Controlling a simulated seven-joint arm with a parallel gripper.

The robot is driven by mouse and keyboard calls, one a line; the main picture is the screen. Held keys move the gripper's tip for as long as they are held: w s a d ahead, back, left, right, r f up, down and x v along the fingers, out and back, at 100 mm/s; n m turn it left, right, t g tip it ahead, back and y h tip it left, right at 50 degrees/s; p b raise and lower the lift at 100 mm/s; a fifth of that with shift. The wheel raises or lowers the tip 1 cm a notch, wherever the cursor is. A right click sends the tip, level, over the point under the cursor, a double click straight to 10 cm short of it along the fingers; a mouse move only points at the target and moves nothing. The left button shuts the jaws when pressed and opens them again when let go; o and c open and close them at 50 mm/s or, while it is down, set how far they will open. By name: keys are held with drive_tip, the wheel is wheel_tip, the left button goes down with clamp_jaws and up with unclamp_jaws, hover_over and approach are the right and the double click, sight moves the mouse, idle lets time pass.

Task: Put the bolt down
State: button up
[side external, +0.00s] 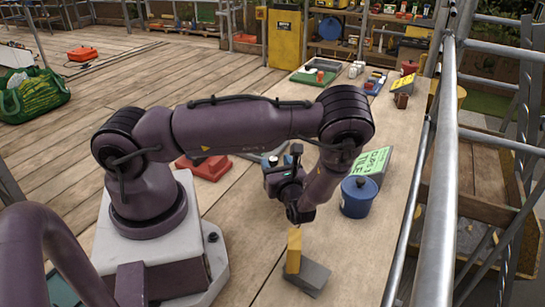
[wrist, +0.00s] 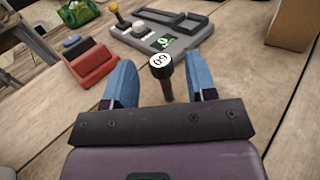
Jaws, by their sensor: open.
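The bolt (wrist: 161,60) shows in the wrist view as a dark shaft with a round black head, whose white top carries dark digits. It appears upright, between the two blue fingers of my gripper (wrist: 160,74). The fingers are spread wide, with a visible gap on each side of the bolt, so neither touches it. The lower shaft runs down toward my gripper's dark crossbar, and I cannot tell what its foot rests on. In the side external view my gripper (side external: 297,212) is above the wooden bench, just over a yellow block; I cannot make out the bolt there.
The yellow block (side external: 294,250) stands beside a grey block (side external: 308,278) on the bench. A blue lidded pot (side external: 356,199) and a green sign (side external: 374,163) are to the right. A grey control panel (wrist: 185,32) and a red box (wrist: 92,68) lie beyond the fingers.

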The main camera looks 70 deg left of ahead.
drive_tip(key=shift+d, duration=1.15)
drive_tip(key=shift+d+r, duration=0.15)
drive_tip(key=shift+d, duration=0.15)
drive_tip(key=s+d+r+n+t+h, duration=0.2)
drive_tip(key=d+r+n+h, duration=0.3)
drive_tip(key=r, duration=0.5)
drive_tip(key=s+d+r+n+t+h, duration=0.1)
drive_tip(key=s+d+r+n+h, duration=0.2)
drive_tip(key=d+r+n+h, duration=0.2)
drive_tip(key=s+d+r+n+t+h, duration=0.2)
drive_tip(key=d+r+n+h, duration=0.3)
drive_tip(key=r, duration=0.9)
drive_tip(key=shift+s+d+r+n+t+h, duration=0.3)
drive_tip(key=shift+s+n+h, duration=0.55)
drive_tip(key=shift+n+h, duration=0.65)
